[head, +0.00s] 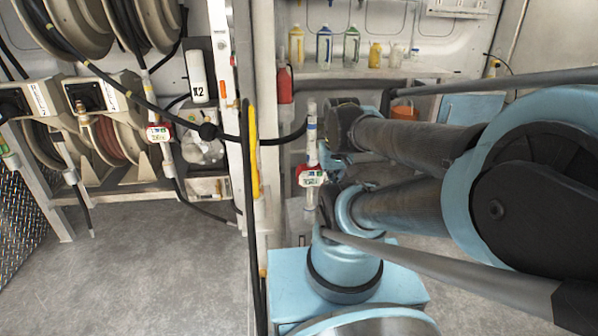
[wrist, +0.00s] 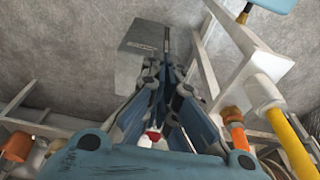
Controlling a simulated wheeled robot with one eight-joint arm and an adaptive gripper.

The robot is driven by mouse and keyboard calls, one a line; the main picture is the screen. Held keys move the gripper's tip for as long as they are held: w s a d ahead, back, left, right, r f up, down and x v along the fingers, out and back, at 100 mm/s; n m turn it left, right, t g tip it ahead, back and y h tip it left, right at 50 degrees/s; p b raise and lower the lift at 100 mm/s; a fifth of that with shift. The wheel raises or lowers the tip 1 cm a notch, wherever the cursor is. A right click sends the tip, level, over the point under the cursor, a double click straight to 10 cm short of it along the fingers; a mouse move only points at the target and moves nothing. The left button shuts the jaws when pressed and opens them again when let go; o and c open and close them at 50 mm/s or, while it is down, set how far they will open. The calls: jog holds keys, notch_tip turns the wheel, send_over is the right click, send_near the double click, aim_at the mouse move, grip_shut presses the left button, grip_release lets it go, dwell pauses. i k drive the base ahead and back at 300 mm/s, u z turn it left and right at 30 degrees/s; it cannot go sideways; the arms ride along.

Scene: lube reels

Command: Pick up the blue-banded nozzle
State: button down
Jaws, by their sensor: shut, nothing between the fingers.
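The blue-banded nozzle (head: 311,128) stands upright in the head view, just left of the end of my arm. It is pale with blue bands, and a white, red and green tag (head: 312,178) hangs at its lower part. My gripper (wrist: 163,88) shows in the wrist view with its fingers close together and nothing held. A small red and white piece (wrist: 153,134) shows between the finger linkages; I cannot tell what it belongs to. In the head view my own arm hides the fingers, so their exact gap to the nozzle cannot be told.
A black hose (head: 275,141) runs across the white post (head: 240,120) to the nozzle. A yellow handle (head: 254,150) is on the post. Another tagged nozzle (head: 158,132) hangs by the reels at left. Bottles (head: 324,45) stand on a back shelf. The floor at left is clear.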

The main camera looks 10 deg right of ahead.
aim_at(312, 181)
jog(key=z, duration=1.3)
jog(key=k, duration=1.9)
jog(key=u, duration=0.75)
jog(key=i, duration=1.05)
jog(key=z, duration=0.05)
